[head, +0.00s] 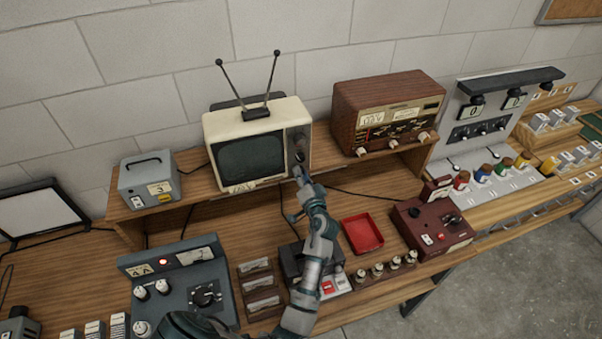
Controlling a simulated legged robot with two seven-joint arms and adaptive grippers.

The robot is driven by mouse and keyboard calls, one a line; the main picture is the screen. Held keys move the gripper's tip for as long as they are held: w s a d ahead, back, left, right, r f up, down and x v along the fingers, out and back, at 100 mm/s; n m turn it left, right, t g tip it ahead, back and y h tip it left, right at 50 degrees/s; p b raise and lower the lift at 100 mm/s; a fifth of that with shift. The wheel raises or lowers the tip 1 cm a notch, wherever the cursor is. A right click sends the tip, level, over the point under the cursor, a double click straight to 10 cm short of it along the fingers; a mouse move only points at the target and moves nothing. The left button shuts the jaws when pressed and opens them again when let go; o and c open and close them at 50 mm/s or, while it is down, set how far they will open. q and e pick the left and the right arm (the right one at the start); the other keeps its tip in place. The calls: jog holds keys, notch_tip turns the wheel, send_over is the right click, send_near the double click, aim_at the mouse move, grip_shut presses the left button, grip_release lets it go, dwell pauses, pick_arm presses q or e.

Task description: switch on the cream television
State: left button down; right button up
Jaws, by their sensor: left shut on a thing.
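The cream television (212,137) stands on the raised wooden shelf against the wall, with two antenna rods on top. Its screen (250,160) is dark. A column of dark knobs runs down the right of its front, and the upper knob (299,140) is in plain sight. My left gripper (299,168) is at the lower part of this column, shut on the lower knob (299,156). The gripper partly hides that knob, so its setting cannot be read. My right gripper is not in view.
A wooden radio (385,92) stands right of the television and a small grey box (149,180) stands left. Below are a red tray (362,235), a dark red control box (433,226) and a grey-blue panel with dials (180,285). Cables run along the shelf.

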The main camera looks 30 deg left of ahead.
pick_arm(q)
jog(key=m+p, duration=0.1)
jog(key=m, duration=0.2)
jog(key=m+p, duration=0.1)
jog(key=m, duration=0.3)
jog(key=shift+d+f, duration=0.2)
jog(key=shift+f+m, duration=0.1)
jog(key=shift+m, duration=0.2)
